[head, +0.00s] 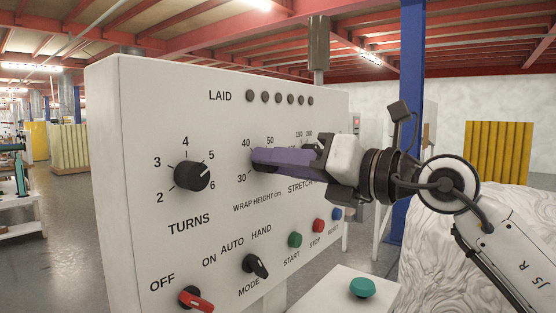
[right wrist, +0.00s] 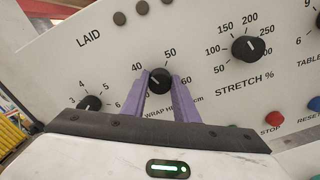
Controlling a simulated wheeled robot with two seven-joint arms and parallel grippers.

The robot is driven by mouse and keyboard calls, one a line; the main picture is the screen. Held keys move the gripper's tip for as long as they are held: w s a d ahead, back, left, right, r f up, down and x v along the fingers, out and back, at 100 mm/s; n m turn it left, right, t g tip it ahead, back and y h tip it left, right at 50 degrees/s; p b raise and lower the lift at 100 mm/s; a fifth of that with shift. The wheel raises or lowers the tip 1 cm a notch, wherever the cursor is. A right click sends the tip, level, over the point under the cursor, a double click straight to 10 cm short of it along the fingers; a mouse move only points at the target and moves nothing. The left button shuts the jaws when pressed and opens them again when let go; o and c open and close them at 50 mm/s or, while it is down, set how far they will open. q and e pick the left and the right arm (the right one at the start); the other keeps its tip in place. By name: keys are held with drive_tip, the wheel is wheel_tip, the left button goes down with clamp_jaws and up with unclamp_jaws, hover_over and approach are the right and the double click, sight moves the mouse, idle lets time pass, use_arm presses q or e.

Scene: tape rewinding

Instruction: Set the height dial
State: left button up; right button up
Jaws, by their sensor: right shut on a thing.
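The wrap height dial (right wrist: 160,80) is a black knob on the white control panel (head: 120,110), with a printed scale of 30 to 60. In the right wrist view its top shows between my right gripper's two purple fingers (right wrist: 172,92), one on each side. In the head view the right gripper (head: 260,160) reaches in from the right, shut on the dial, and its fingers hide most of it. A pale mark on the dial seems to point up between 40 and 50; its exact reading is unclear. My left gripper is in neither view.
The turns dial (head: 192,176) sits left of the height dial, and the stretch dial (right wrist: 249,47) sits to its right. Below are an off switch with a red handle (head: 196,300), a mode knob (head: 256,265) and coloured buttons. A wrapped white bulk stands at right.

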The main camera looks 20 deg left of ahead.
use_arm(q)
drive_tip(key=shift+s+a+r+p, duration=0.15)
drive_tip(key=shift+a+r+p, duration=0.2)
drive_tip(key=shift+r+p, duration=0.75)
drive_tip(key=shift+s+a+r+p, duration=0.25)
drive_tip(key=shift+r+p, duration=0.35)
drive_tip(key=shift+p, duration=0.95)
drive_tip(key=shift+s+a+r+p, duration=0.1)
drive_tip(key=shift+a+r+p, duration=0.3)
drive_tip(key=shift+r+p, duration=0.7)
use_arm(e)
drive_tip(key=shift+m, duration=6.4)
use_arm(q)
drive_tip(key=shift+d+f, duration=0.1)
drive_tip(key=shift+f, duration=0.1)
use_arm(e)
drive_tip(key=shift+w+f, duration=0.1)
drive_tip(key=o, duration=1.1)
drive_tip(key=shift+c, duration=0.2)
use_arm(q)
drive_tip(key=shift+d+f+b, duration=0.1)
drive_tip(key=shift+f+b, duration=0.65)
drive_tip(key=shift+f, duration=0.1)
use_arm(e)
drive_tip(key=v, duration=1)
drive_tip(key=shift+d, duration=0.2)
